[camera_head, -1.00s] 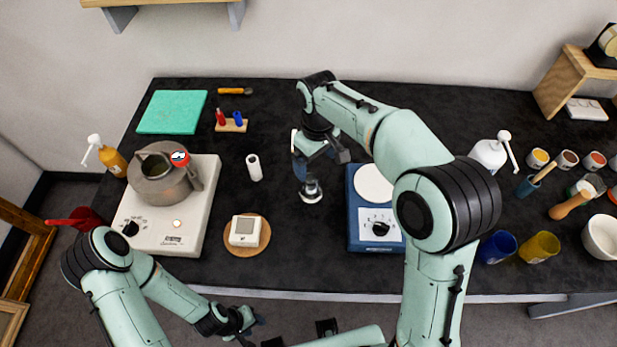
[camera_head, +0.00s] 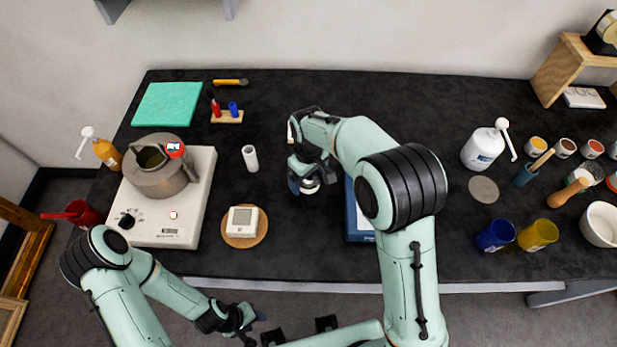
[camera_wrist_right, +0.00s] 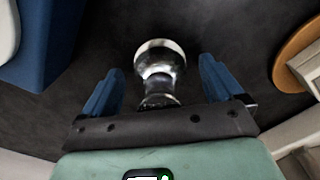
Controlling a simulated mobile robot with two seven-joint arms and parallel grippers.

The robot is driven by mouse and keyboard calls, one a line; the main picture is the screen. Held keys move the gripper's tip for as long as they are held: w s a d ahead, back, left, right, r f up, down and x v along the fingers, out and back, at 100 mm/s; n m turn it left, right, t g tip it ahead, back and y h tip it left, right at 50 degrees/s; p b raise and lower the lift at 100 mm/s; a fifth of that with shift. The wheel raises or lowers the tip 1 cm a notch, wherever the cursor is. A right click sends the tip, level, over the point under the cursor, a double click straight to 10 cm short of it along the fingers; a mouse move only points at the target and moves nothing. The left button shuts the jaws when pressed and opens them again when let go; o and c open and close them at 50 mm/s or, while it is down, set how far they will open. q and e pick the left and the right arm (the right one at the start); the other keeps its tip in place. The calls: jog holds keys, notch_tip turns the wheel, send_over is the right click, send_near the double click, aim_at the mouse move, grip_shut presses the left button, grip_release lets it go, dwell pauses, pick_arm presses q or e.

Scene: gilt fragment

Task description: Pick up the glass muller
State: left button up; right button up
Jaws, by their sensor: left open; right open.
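In the right wrist view the muller (camera_wrist_right: 160,62) is a shiny, clear piece with a broad round end and a narrower neck. There my right gripper (camera_wrist_right: 160,88) is open, with one blue finger on each side of the muller and visible gaps between. My left gripper (camera_head: 248,326) is open and empty in front of the table's front edge, far from the muller.
A white cylinder (camera_head: 250,158) and a small white device on a round wooden board (camera_head: 240,241) stand to the left. A white hotplate (camera_head: 197,196) bears a grey pot (camera_head: 160,178).

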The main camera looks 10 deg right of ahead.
jog(key=shift+r, duration=0.1)
jog(key=c, duration=1.3)
jog(key=shift+c, duration=0.2)
